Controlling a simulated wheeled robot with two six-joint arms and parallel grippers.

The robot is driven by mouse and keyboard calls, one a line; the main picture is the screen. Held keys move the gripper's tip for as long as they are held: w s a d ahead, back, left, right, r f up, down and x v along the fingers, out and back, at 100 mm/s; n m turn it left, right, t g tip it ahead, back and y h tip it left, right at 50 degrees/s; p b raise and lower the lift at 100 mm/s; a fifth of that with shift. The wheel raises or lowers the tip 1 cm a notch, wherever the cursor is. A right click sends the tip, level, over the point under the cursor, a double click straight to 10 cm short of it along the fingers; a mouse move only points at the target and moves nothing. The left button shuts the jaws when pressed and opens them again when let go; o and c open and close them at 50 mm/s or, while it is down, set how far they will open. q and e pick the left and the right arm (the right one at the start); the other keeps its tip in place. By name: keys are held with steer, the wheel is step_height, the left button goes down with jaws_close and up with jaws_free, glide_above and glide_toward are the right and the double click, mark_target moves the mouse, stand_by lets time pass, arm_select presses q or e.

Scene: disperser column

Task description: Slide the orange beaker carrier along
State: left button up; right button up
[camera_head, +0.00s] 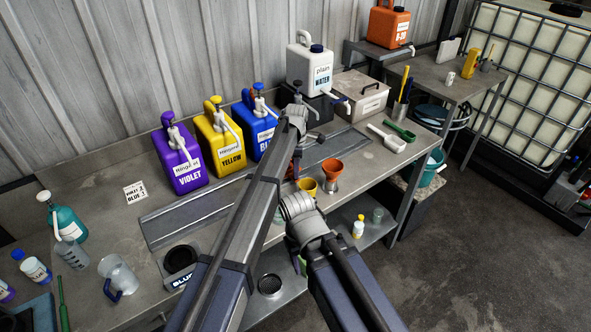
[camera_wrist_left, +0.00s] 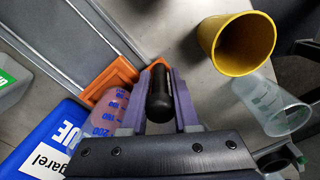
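The orange beaker carrier (camera_wrist_left: 113,76) shows in the left wrist view on the grey rail, left of my left gripper (camera_wrist_left: 162,84). Its black handle (camera_wrist_left: 160,100) stands between the two purple fingers, which press close on both sides. A graduated beaker (camera_wrist_left: 108,112) with reddish contents and blue marks sits at the carrier, partly hidden by a finger.
The rail (camera_head: 205,207) runs along the bench past violet (camera_head: 180,160), yellow (camera_head: 221,140) and blue (camera_head: 262,128) canisters. A black round pad (camera_head: 181,256) marked BLUE is near the front.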

arm_select(q)
steer(key=o, duration=0.3)
steer(key=shift+o, duration=0.2)
step_height(320, 180, up, 8)
steer(key=p, duration=0.8)
steer(key=shift+f, duration=0.15)
